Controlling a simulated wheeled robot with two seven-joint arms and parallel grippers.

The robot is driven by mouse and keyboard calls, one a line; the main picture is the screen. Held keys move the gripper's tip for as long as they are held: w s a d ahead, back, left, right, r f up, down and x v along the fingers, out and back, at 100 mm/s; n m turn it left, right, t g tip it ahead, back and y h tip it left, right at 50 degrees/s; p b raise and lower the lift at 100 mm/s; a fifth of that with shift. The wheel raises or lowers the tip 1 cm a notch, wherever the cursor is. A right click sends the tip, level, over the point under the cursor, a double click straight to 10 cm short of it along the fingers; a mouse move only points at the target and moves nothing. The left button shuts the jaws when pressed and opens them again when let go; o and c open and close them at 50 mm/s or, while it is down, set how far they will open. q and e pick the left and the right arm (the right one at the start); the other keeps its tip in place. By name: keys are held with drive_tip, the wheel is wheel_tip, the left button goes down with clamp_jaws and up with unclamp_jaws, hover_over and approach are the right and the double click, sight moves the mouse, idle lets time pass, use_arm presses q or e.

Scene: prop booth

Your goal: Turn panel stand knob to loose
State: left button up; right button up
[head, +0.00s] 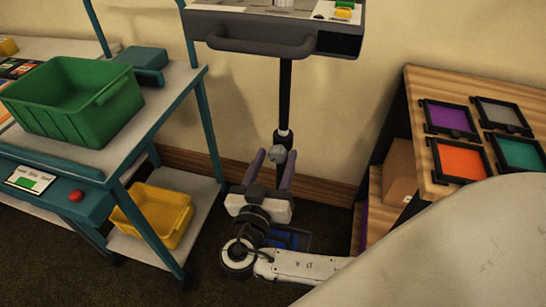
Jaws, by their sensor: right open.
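The panel stand's black pole (285,90) rises upright by the wall and carries a grey panel box (225,25) with a front handle, cut off by the top edge. A small grey knob (278,154) sits on the pole just below a dark collar. My right gripper (275,155) reaches up to it from below. Its two purple fingers are apart, one on each side of the knob in this view; I cannot tell whether they touch it. The gripper hides much of the lower pole and base. My left gripper is not in view.
A teal-framed cart (205,115) stands at left with a green bin (70,95) on top and a yellow bin (158,215) below. A wooden shelf unit (415,85) with coloured framed panels stands at right. A blue item (292,238) lies low behind my arm.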

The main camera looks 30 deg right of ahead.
drive_tip(key=c, duration=0.9)
drive_tip(key=shift+c, duration=0.7)
